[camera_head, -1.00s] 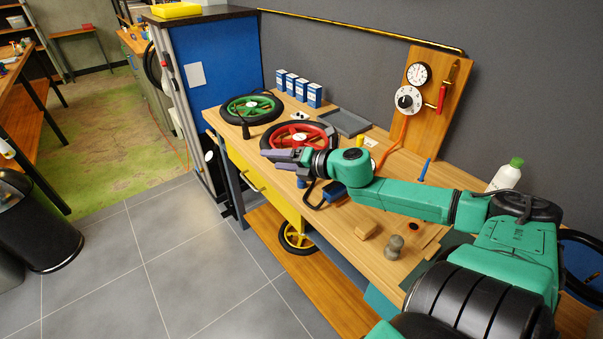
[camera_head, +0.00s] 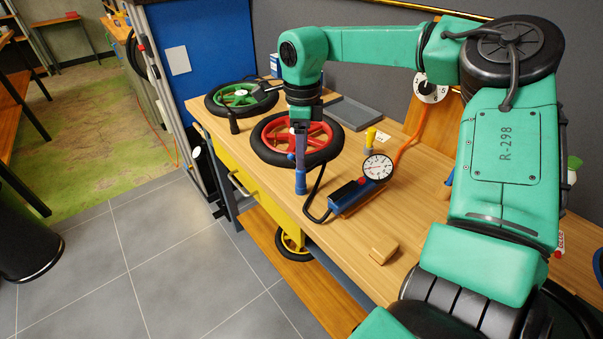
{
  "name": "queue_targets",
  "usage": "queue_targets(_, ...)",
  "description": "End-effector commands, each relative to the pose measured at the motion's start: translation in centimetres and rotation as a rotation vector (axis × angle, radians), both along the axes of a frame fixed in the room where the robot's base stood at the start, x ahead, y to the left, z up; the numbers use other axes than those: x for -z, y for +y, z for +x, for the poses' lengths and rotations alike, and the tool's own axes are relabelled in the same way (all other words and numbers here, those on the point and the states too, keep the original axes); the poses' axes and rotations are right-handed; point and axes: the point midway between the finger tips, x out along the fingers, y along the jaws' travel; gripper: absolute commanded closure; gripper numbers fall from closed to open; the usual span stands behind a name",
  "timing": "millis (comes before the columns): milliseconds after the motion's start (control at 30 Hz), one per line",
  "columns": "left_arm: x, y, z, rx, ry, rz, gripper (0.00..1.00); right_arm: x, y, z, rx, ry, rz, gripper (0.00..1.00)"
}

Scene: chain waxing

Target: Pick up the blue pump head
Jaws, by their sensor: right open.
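The blue pump head (camera_head: 300,182) is a small upright blue piece at the bench's front edge, in front of the red-rimmed wheel. A black hose curves close to its right side. My right gripper (camera_head: 299,160) points down directly above it, with purple-grey fingers seen nearly edge-on. The gripper is open; the fingers overlap the top of the pump head in the picture, and I cannot tell whether they touch it. The blue pump body (camera_head: 347,196), with a red button and a round white gauge (camera_head: 378,167), lies to the right. My left gripper is out of view.
The red wheel (camera_head: 326,135) and green wheel (camera_head: 212,103) lie on the wooden bench (camera_head: 345,245). A grey tray (camera_head: 349,113) is behind. A small wooden block (camera_head: 384,250) lies nearer. A yellow piece (camera_head: 371,138) stands by the gauge. Bench around the block is clear.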

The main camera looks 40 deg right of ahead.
Motion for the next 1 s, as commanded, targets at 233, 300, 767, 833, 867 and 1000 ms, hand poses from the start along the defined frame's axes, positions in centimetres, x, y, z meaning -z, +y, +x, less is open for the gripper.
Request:
queue_targets(233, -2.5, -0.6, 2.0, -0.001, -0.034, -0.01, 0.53, 3.6, 0.2, -0.2, 0.0, 0.006, 0.003, 0.32)
queue_targets(300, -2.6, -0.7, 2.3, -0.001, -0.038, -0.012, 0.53, 5.0, 0.2, -0.1, 0.001, 0.005, 0.002, 0.32)
queue_targets(767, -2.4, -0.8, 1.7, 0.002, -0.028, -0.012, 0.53, 5.9, 0.2, 0.0, 0.002, -0.001, 0.001, 1.0)
queue_targets(833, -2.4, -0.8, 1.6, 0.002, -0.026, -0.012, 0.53, 5.9, 0.2, 0.0, 0.002, -0.001, 0.001, 1.0)
queue_targets(867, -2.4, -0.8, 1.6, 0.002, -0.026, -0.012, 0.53, 5.9, 0.2, 0.0, 0.002, -0.001, 0.001, 1.0)
queue_targets(1000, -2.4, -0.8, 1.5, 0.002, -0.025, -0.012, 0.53, 5.8, 0.2, 0.0, 0.002, -0.001, 0.001, 1.0)
